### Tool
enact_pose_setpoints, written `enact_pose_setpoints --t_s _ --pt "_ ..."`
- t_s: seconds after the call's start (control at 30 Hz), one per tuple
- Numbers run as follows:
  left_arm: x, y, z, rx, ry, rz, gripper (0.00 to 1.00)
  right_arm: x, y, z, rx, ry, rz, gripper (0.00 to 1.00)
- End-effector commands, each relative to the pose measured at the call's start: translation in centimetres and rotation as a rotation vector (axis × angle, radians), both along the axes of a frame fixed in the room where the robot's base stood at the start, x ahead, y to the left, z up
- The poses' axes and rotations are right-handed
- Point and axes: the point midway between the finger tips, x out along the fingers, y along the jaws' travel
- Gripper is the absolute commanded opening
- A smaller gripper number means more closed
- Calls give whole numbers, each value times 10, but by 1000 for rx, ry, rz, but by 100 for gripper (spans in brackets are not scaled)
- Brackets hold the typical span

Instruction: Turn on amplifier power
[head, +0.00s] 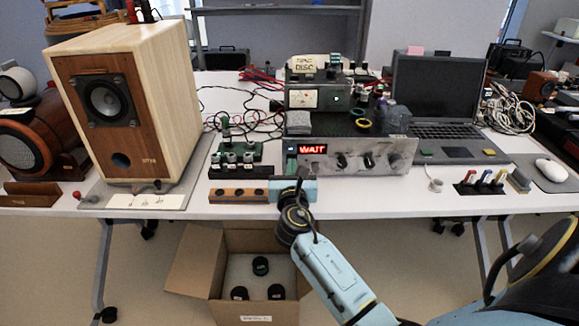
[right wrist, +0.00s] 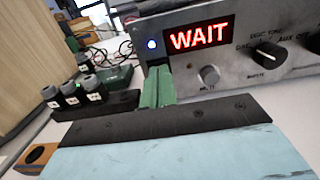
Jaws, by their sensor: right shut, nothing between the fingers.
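The amplifier (head: 375,157) is the silver-fronted unit at the middle of the table, with dark knobs. Its display (head: 312,149) glows red with the word WAIT, and it is large in the right wrist view (right wrist: 199,36). A blue light (right wrist: 152,44) is lit left of the display. My right gripper (head: 291,167) is shut and empty at the lower left of the amplifier front. Its green fingers (right wrist: 157,88) are close below the blue light. I cannot tell whether they touch the panel. They hide that part of the panel. My left gripper is not in view.
A wooden speaker (head: 160,80) stands on the left. A black block with grey-topped plugs (head: 232,170) and a wooden block (head: 235,196) sit left of my right gripper. A laptop (head: 437,90) stands on the right. An open cardboard box (head: 240,310) is below the table's front edge.

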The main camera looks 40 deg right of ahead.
Motion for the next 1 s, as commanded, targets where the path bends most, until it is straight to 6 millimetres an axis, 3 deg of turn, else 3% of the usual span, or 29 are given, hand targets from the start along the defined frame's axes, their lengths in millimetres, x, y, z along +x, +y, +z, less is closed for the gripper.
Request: enact_pose_setpoints --t_s 0.23,0.53,0.8,1.0 --pt "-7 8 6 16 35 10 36 2 -3 6 -6 -12 0 0" --pt "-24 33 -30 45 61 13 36 -21 29 12 -2 -4 11 0" --pt "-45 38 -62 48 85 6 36 -68 63 18 0 -3 11 0" --pt "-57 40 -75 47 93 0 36 -93 81 21 -1 -3 10 0"
